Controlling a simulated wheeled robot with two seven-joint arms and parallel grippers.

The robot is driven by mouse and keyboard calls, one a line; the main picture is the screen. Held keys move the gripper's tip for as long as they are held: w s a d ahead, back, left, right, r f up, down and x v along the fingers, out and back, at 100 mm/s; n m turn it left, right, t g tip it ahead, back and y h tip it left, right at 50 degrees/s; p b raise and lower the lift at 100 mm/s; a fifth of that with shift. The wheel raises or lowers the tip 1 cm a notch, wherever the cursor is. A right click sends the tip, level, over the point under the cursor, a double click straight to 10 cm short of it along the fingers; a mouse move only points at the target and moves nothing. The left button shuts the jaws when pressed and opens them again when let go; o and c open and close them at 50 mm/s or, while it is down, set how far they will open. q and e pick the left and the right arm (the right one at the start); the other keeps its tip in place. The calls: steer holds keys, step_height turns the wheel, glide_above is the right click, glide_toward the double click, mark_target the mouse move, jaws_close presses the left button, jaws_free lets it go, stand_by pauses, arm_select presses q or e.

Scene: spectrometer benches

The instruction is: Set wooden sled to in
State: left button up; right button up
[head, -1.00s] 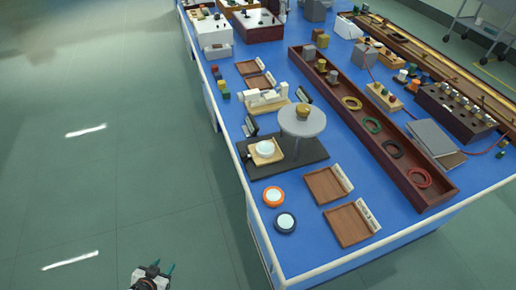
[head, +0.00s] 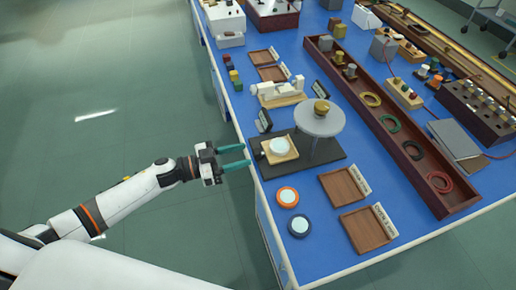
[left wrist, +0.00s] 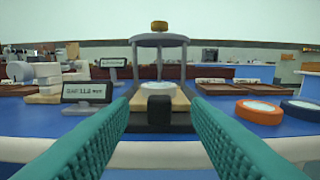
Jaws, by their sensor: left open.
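The wooden sled (head: 291,154) is a pale wood block with a white disc (head: 280,146) on it. It sits on a black base plate (head: 330,165), partly beside and in front of a round grey platform (head: 320,115) on legs with a brass knob on top. In the left wrist view the sled (left wrist: 183,103) is straight ahead, with a black handle (left wrist: 159,113) at its front. My left gripper (head: 247,155) is open and empty at the bench's left edge, its teal fingers pointing at the sled. In the left wrist view its fingertips (left wrist: 160,104) flank the handle without touching it. My right gripper is not in view.
An orange ring-shaped disc (head: 287,197) and a dark blue one (head: 299,226) lie near the front edge. Small label stands (head: 264,121) and wooden trays (head: 345,186) flank the black plate. A long brown trough (head: 412,168) runs along the right.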

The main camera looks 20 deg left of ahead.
mark_target(257, 151)
arm_select(q)
steer(key=x, duration=0.5)
steer(key=shift+w+d, duration=0.15)
jaws_close()
